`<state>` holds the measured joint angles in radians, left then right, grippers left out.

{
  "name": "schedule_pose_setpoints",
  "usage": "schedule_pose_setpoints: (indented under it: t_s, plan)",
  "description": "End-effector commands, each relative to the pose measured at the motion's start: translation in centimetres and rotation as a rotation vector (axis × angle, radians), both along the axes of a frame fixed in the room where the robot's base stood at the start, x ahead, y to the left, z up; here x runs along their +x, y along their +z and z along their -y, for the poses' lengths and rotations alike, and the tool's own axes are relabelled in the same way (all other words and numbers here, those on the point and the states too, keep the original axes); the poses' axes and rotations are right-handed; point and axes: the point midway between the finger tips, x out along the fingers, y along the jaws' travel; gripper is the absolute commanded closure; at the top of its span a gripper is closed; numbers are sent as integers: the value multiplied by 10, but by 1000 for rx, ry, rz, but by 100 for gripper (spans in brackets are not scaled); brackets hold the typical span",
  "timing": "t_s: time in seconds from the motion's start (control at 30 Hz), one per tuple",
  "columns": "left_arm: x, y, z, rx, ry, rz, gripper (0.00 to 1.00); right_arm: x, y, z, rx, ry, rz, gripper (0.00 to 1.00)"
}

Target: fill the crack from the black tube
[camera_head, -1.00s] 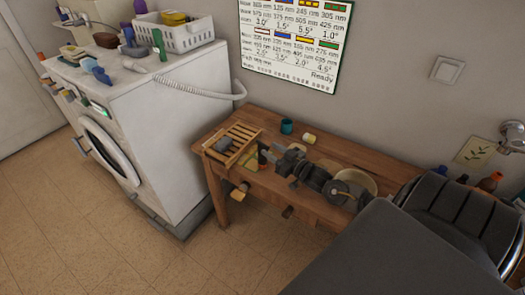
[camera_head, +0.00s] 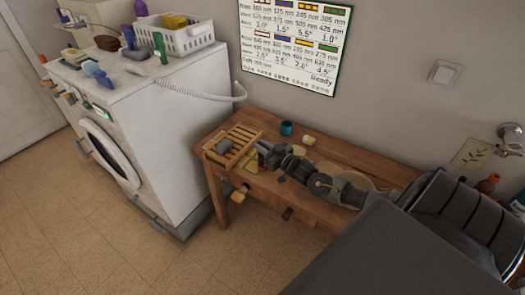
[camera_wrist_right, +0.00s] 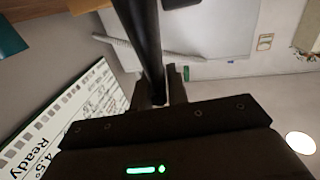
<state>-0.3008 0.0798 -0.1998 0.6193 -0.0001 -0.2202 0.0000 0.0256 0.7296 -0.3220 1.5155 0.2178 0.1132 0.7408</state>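My right gripper (camera_head: 258,150) is low over the left part of the wooden bench, beside a slatted wooden rack. In the right wrist view its fingers (camera_wrist_right: 162,92) stand apart. A long black shape (camera_wrist_right: 141,35), which looks like the black tube, runs down to between them, with a thin light gap on its right side. Whether the fingers touch it I cannot tell. In the head view the gripper and arm cover that spot, so the tube does not show there. I cannot make out the crack in either view. My left gripper is not in view.
The slatted rack (camera_head: 243,135) holds a grey lump. A teal cup (camera_head: 287,128) and a small cream-coloured jar (camera_head: 308,140) stand behind the gripper on the bench (camera_head: 350,150). A washing machine (camera_head: 150,90) with a white basket (camera_head: 180,40) stands left. A chart (camera_head: 295,40) hangs behind.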

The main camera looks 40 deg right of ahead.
Motion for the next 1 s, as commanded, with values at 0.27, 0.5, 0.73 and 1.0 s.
schedule_pose_setpoints:
  t_s: [0.27, 0.5, 0.73, 1.0]
  plan:
    - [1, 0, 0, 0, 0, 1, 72, 0, 0, 0, 0, 0, 0, 100]
    - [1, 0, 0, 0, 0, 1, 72, 0, 1, 0, 0, 0, 1, 100]
    - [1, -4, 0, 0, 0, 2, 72, 0, 18, 0, -2, 1, 4, 100]
    - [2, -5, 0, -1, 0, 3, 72, -28, 76, -27, -1, 5, 4, 100]
